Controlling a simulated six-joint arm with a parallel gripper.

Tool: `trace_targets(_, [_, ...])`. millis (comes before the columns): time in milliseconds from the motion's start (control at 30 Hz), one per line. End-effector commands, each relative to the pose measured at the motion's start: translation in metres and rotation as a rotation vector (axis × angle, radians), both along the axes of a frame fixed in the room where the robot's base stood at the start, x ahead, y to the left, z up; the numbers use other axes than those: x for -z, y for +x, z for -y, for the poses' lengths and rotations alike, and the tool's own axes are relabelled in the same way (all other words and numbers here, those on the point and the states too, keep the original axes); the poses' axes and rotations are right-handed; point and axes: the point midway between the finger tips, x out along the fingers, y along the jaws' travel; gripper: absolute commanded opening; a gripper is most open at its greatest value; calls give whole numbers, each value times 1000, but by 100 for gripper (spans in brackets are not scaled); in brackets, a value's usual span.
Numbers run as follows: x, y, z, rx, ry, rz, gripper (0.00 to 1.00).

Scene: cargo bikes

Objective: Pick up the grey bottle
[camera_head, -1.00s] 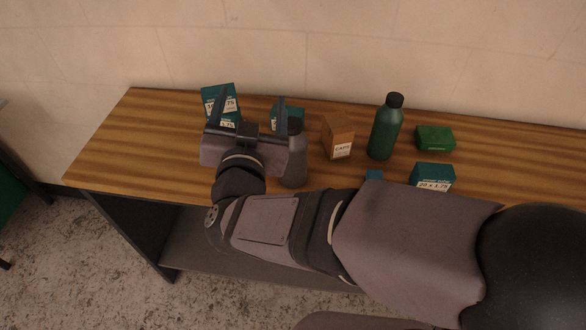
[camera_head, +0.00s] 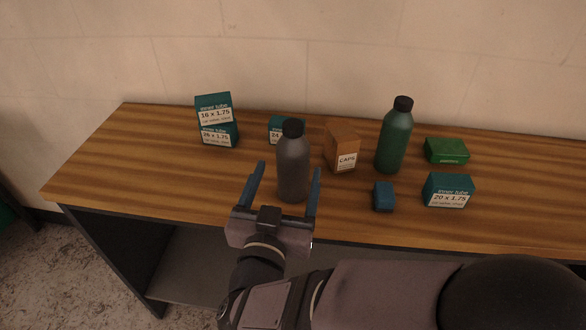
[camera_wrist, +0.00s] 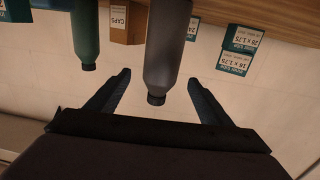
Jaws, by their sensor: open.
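The grey bottle (camera_head: 293,168) with a black cap stands upright near the front of the wooden bench. My gripper (camera_head: 287,177) is open, and its two blue fingers reach toward the bottle from the front, one on each side of it in the head view. In the wrist view the grey bottle (camera_wrist: 168,45) appears upside down, between and beyond the open fingers (camera_wrist: 157,80). I cannot tell whether either finger touches it.
A green bottle (camera_head: 394,140) stands to the right, past an orange-brown CAPS box (camera_head: 342,150). A teal box (camera_head: 281,129) is behind the grey bottle. Two stacked inner tube boxes (camera_head: 216,121) stand left. A blue block (camera_head: 384,196), teal box (camera_head: 448,190) and green box (camera_head: 446,150) are right.

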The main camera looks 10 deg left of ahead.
Motion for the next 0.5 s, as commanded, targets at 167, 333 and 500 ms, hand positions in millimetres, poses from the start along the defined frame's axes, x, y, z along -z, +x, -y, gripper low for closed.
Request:
trace_targets(167, [-1, 13, 1, 3, 0, 0, 74])
trace_targets(333, [-1, 20, 1, 0, 1, 0, 74])
trace_targets(500, [0, 25, 1, 2, 1, 0, 74])
